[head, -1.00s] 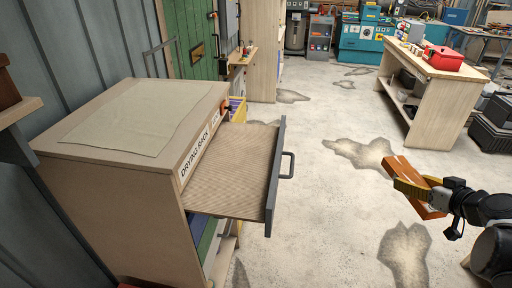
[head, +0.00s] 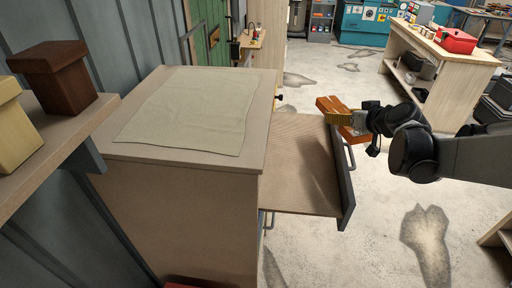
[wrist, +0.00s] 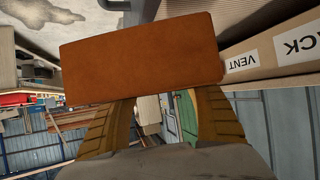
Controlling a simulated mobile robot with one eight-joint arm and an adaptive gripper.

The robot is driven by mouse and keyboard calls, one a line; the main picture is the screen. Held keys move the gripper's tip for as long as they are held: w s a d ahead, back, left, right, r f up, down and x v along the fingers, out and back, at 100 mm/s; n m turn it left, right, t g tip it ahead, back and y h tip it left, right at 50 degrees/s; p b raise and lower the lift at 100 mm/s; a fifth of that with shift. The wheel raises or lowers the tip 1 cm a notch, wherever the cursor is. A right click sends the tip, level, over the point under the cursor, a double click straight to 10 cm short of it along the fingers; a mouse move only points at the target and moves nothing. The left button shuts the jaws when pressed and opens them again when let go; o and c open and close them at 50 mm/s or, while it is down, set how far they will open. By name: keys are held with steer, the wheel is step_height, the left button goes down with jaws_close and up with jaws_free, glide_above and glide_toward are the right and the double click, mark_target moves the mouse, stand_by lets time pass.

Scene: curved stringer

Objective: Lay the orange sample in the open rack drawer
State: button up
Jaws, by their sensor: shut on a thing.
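The orange sample (head: 334,110) is a flat orange-brown block held by my gripper (head: 342,120), which has yellow fingers. In the wrist view the sample (wrist: 143,58) fills the upper middle, with a yellow finger (wrist: 112,125) on either side below it. The open rack drawer (head: 300,185) sticks out from the right side of the drying rack and has a bare wooden floor and a dark grey front. In the head view the sample and gripper are by the drawer's far front corner, above its level as far as I can tell. The drawer looks empty.
The rack's top (head: 260,90) carries a pale cloth (head: 190,110). A shelf (head: 60,130) at the left holds a dark brown box (head: 52,75) and a yellow box (head: 14,125). A workbench (head: 440,75) with a red case (head: 458,41) stands back right. The floor between is open.

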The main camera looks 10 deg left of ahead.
steer(key=s+a+f+b, duration=0.1)
steer(key=a+f, duration=0.1)
steer(key=a, duration=0.1)
steer(key=s+a+f+b, duration=0.1)
steer(key=a+f, duration=0.1)
steer(key=a, duration=0.2)
steer(key=s+a+f+b, duration=0.1)
steer(key=a+f+b, duration=0.1)
steer(key=a+f, duration=0.1)
steer(key=shift+a, duration=0.55)
steer(key=shift+f+b, duration=0.9)
steer(key=shift+f, duration=1)
steer(key=shift+f, duration=0.1)
steer(key=shift+f, duration=0.15)
steer(key=o, duration=1.4)
steer(key=shift+r, duration=0.2)
